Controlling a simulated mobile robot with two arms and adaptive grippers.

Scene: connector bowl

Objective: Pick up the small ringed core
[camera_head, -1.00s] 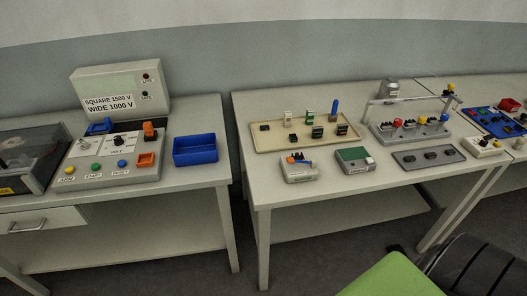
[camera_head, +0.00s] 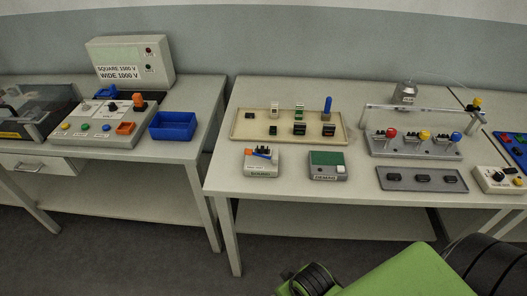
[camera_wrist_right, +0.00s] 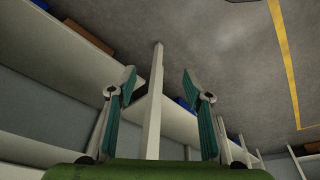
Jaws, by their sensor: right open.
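I cannot single out the small ringed core; the small parts are too small to tell apart. Several small upright parts, among them a blue peg (camera_head: 327,107), a green-topped part (camera_head: 299,110) and dark blocks (camera_head: 299,129), stand on a beige tray (camera_head: 250,122) on the right table. My right gripper (camera_wrist_right: 159,78) shows in the wrist view with its two teal-padded fingers apart and nothing between them. It points at table legs and floor, away from the tray. My left gripper is in neither view.
The right table (camera_head: 226,179) also holds a grey fixture with coloured knobs (camera_head: 415,146), a grey tray (camera_head: 392,183) and two small boxes (camera_head: 262,165) (camera_head: 327,166). A blue bin (camera_head: 172,126) and a control panel stand on the left table. A gap separates the tables.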

